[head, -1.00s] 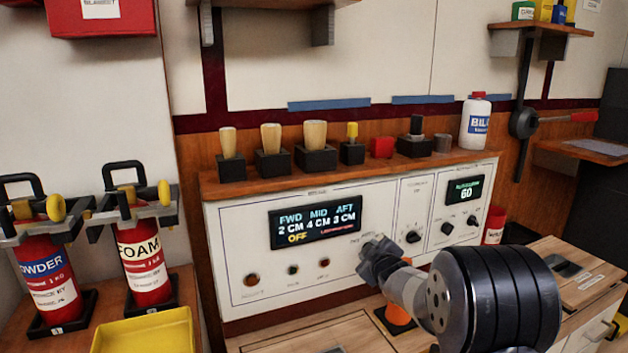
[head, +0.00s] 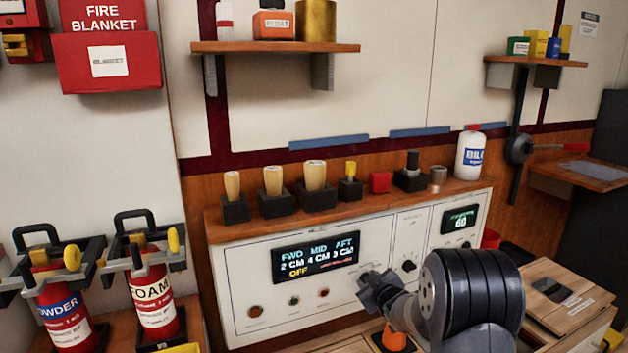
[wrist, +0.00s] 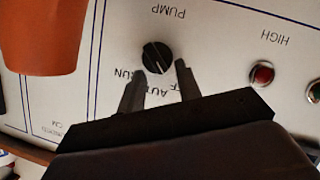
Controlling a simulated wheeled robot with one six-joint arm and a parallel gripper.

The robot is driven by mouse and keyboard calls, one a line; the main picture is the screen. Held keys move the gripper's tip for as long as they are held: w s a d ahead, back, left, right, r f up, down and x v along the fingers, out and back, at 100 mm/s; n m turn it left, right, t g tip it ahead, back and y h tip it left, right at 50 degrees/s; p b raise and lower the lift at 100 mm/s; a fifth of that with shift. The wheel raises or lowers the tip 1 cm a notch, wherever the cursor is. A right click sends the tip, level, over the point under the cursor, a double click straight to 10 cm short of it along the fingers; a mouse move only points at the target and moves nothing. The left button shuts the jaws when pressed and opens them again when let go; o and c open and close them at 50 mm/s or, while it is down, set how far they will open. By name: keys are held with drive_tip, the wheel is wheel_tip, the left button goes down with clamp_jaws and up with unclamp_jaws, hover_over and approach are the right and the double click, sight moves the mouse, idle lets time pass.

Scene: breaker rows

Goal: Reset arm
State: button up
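My gripper (head: 376,286) is in front of the white control panel (head: 235,290), just right of the lit display (head: 316,258). The display reads FWD 2 cm, MID 4 cm, AFT 3 cm and OFF. In the wrist view my gripper (wrist: 160,70) is open, its two fingers apart. A black rotary knob (wrist: 156,56) labelled PUMP shows between and just beyond the fingertips. I cannot tell whether the fingers touch it. In the head view the gripper hides this knob.
A red HIGH lamp (wrist: 262,73) is beside the knob. An orange object (wrist: 40,35) is close on the left; an orange cone (head: 394,338) stands below my arm. Wooden-handled tools (head: 272,181) and a white bottle (head: 470,155) line the ledge above. Extinguishers (head: 152,300) stand left.

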drive_tip(key=shift+w+d+r+m+g+y+p, duration=0.1)
drive_tip(key=shift+d+r+m+g+y+p, duration=0.25)
drive_tip(key=shift+p, duration=1.3)
drive_tip(key=shift+a+m+g+y+p, duration=0.1)
drive_tip(key=shift+m+y+p, duration=0.3)
drive_tip(key=shift+p, duration=1.25)
drive_tip(key=s+m+p, duration=0.1)
drive_tip(key=p, duration=0.2)
drive_tip(key=s+d+m+y+p, duration=0.1)
drive_tip(key=p, duration=0.2)
drive_tip(key=shift+d+r+m, duration=0.25)
drive_tip(key=shift+d+r, duration=0.05)
drive_tip(key=shift+r, duration=0.1)
